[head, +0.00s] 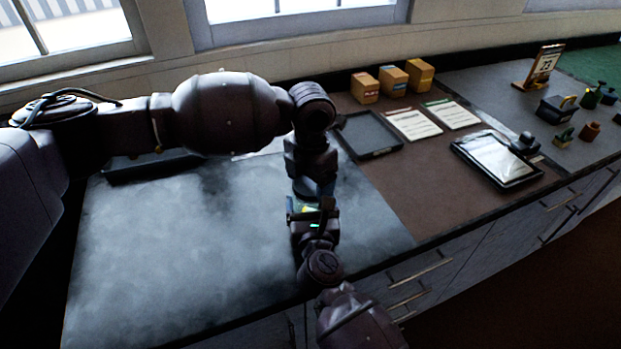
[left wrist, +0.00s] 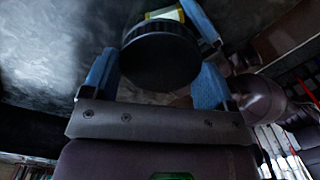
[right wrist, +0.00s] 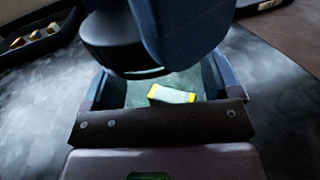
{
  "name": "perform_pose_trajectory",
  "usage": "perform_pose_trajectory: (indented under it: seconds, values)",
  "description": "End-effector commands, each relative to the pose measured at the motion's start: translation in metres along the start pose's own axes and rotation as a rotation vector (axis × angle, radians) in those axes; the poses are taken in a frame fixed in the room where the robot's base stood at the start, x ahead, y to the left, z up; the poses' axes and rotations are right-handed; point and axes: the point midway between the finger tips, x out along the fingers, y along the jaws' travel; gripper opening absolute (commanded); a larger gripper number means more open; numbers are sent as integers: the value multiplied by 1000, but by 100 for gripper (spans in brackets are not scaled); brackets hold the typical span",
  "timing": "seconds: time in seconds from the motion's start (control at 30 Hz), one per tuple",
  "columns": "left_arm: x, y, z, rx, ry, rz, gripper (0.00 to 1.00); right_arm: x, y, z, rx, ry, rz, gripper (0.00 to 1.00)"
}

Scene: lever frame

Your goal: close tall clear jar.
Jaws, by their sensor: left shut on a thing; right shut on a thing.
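My left gripper (head: 313,188) comes down from above and is shut on a round black lid (left wrist: 160,58), which sits between its blue fingers in the left wrist view. My right gripper (head: 314,215) is just below it, shut on a clear jar (right wrist: 135,93). A yellow and white piece (right wrist: 172,95) shows at the jar, between the right gripper's fingers. The black lid (right wrist: 112,45) is at the top of the jar in the right wrist view. Whether it is seated or slightly above the jar, I cannot tell. In the head view, the grippers hide most of both.
Below the grippers is a grey mottled countertop (head: 170,250), mostly clear. To the right are a dark tray (head: 370,134), printed cards (head: 413,123), small yellow-orange boxes (head: 393,80) and a tablet-like board (head: 495,158). A desk calendar (head: 540,67) stands farther right.

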Motion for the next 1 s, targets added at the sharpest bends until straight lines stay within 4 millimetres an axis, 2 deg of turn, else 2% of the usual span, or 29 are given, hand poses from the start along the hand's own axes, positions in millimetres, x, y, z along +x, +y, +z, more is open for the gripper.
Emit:
perform_pose_trajectory:
  seconds: [0.2, 0.47, 0.5, 0.63, 0.87, 1.0]
  values:
    - [-1, 0, 1, 124, -3, 0, 57, 0, 0, -1, 0, 1, 0, 17]
    - [-1, 0, 1, 128, -3, 0, 57, 0, 0, -1, 0, 1, 0, 17]
    - [-1, 0, 1, 128, -3, 0, 81, 0, 0, -1, 0, 1, 0, 17]
    - [-1, 0, 1, 127, -2, 0, 100, 0, 0, -1, 0, 1, 0, 17]
    - [-1, 0, 0, 127, -1, 0, 100, 0, 0, -1, 0, 1, 0, 17]
    - [-8, 0, 1, 127, -2, 0, 100, 0, 0, -1, 0, 1, 0, 17]
